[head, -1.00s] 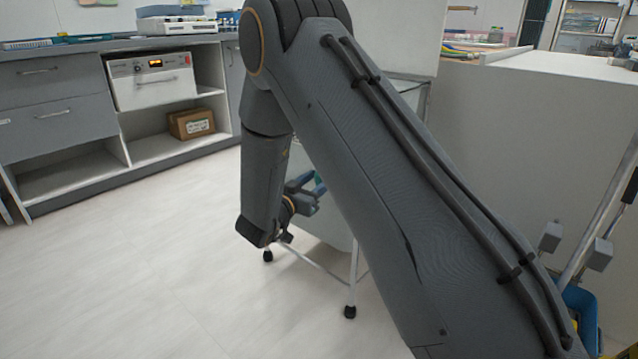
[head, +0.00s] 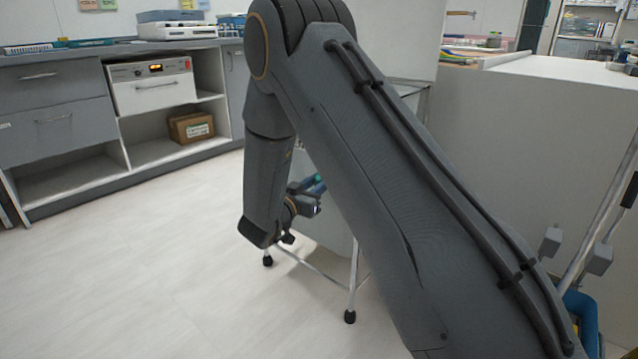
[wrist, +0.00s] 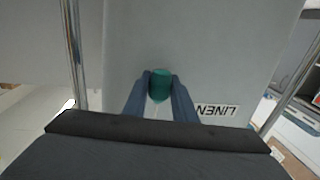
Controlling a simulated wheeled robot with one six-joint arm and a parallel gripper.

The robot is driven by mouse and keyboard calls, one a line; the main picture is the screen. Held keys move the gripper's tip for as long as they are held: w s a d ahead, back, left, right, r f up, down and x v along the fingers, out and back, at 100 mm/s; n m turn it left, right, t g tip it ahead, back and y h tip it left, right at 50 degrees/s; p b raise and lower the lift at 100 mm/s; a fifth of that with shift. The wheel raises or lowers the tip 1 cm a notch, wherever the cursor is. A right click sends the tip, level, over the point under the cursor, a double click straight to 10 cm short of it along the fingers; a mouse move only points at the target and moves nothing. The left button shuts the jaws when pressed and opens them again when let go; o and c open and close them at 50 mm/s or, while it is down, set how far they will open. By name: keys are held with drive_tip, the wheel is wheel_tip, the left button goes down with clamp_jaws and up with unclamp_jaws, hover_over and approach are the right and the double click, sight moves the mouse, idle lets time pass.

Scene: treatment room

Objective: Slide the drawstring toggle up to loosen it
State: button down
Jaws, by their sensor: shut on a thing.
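The drawstring toggle (wrist: 160,86) is a small green barrel shape in the middle of the wrist view. A thin pale cord shows just below it, between the fingers. My gripper (wrist: 160,84) is shut on the toggle, with one blue-grey finger on each side. Behind it is the grey linen bag (wrist: 215,55), with a white label reading LINEN upside down.
A metal post (wrist: 73,45) rises at left in the wrist view. A grey cabinet with open shelves (head: 165,145) stands at the back left. A pale counter (head: 560,130) is at right. The floor at left is clear.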

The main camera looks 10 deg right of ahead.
sight(317, 176)
wheel_tip(317, 176, up, 11)
drive_tip(key=p, duration=0.9)
drive_tip(key=shift+s+f, duration=0.1)
drive_tip(key=shift+r+p, duration=0.5)
drive_tip(key=shift+r, duration=0.05)
drive_tip(key=c, duration=1.5)
unclamp_jaws()
drive_tip(key=shift+d+r, duration=0.1)
drive_tip(key=shift+o, duration=0.2)
drive_tip(key=shift+s+a, duration=0.25)
drive_tip(key=shift+a, duration=0.2)
drive_tip(key=p+v, duration=0.1)
drive_tip(key=v, duration=0.6)
drive_tip(key=shift+p, duration=0.35)
drive_tip(key=shift+d, duration=0.1)
